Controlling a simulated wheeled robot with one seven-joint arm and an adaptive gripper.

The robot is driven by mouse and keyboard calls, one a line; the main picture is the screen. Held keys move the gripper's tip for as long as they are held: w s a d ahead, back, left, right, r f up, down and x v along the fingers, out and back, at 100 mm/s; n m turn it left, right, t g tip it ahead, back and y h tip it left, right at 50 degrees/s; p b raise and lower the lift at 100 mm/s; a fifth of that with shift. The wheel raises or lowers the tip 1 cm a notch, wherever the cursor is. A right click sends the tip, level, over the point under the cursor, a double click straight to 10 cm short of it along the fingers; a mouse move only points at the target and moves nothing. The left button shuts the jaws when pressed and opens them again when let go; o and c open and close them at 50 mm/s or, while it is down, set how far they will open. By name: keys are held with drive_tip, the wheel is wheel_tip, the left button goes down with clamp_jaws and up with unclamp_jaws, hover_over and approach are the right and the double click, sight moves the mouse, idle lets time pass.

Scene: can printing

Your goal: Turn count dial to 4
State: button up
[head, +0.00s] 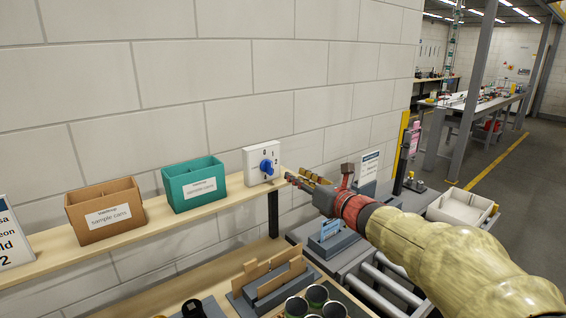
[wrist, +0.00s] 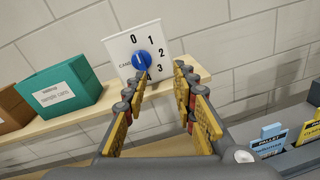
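The count dial is a blue knob (wrist: 142,60) on a white panel (wrist: 118,45) that stands against the wall above a wooden shelf. In the wrist view the numbers 0, 1, 2 and 3 run around its top and right side. The panel's lower right part is hidden behind my fingers, and I cannot tell where the knob points. The knob also shows in the head view (head: 267,167). My gripper (wrist: 160,72) is open and empty, with its two yellow-padded fingers apart. It is just in front of the panel, to the lower right of the knob.
A teal box (head: 194,184) and a brown box (head: 105,211) stand on the shelf (head: 150,222) left of the dial. Dark cans (head: 317,295) and cardboard dividers (head: 270,275) sit below. Pallet cards (wrist: 270,140) stand at the wrist view's right.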

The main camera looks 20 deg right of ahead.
sight(272, 166)
drive_tip(key=shift+w+a+r+n+y+b, duration=0.25)
drive_tip(key=shift+w+a+n, duration=0.4)
drive_tip(key=shift+w+a, duration=0.35)
drive_tip(key=shift+w+a+r+n+y+b, duration=0.2)
drive_tip(key=shift+w+a+n, duration=0.4)
drive_tip(key=shift+w+a, duration=0.35)
drive_tip(key=shift+w+a+r+n+y+b, duration=0.25)
drive_tip(key=shift+w+a+n, duration=0.45)
drive_tip(key=shift+w, duration=0.45)
drive_tip(key=c, duration=0.3)
drive_tip(key=c, duration=0.4)
clamp_jaws()
